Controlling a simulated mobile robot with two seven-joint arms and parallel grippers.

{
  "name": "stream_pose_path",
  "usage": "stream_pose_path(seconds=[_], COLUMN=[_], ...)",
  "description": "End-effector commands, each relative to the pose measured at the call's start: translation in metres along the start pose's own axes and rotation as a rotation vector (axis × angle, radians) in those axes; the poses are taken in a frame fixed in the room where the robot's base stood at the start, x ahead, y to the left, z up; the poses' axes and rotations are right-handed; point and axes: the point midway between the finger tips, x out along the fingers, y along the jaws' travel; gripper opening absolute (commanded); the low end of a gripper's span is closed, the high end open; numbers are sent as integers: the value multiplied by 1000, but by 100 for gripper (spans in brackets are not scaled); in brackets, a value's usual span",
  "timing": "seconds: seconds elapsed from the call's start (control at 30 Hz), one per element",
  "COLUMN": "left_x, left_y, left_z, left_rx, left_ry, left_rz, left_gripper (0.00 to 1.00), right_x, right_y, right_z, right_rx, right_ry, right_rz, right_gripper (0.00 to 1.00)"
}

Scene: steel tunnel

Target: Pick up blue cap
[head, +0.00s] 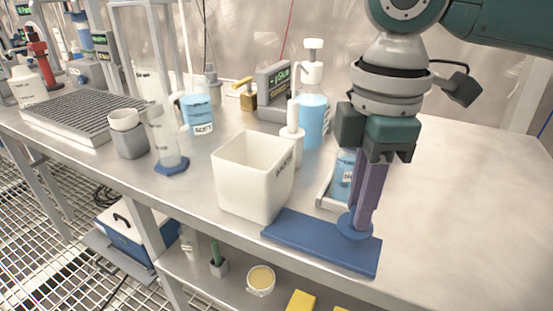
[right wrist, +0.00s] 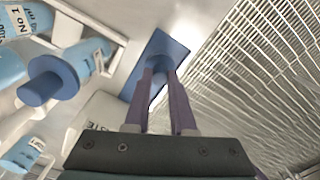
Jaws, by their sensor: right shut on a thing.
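The blue cap (head: 355,228) is a low round piece at the tips of my right gripper (head: 362,222), over the blue plate (head: 305,240) at the table's front edge. The purple fingers point straight down and are shut on the cap. In the right wrist view the cap (right wrist: 158,62) shows partly between the fingertips (right wrist: 159,74), with the blue plate (right wrist: 174,47) around it. I cannot tell whether the cap touches the plate or is slightly lifted. My left gripper is not in view.
A white waste bin (head: 247,182) stands just left of the plate. A labelled blue bottle (head: 344,172) in a white holder is close behind my right gripper. A pump bottle (head: 312,120) stands farther back. The tabletop at right is clear.

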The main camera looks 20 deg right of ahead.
Motion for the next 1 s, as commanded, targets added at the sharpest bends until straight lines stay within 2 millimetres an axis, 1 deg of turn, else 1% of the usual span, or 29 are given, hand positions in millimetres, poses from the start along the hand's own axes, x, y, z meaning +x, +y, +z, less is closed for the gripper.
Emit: stream_pose_path(seconds=[0.03, 0.17, 0.3, 0.4, 0.5, 0.6, 0.7, 0.8, 1.0], left_x=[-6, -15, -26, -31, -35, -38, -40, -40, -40], left_y=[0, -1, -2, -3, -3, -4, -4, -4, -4], left_z=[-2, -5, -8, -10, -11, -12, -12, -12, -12], left_rx=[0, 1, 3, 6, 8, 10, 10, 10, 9], left_ry=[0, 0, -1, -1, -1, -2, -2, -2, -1], left_rz=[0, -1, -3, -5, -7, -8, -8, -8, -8], left_gripper=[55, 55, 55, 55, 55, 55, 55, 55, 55], right_x=[-16, -50, -95, -122, -144, -160, -170, -174, -174], right_y=[1, 1, 1, 1, 1, 1, 1, 1, 1], right_z=[0, -1, -1, -1, -1, -1, 0, 0, 0], right_rx=[-1, -2, -2, -1, -2, -1, 1, 0, 0], right_ry=[2, 3, 3, 3, 3, 2, 1, 0, 0], right_rz=[3, 4, 4, 3, 2, 1, 0, -1, -2], right_gripper=[0, 0, 0, 0, 0, 0, 0, 0, 0])
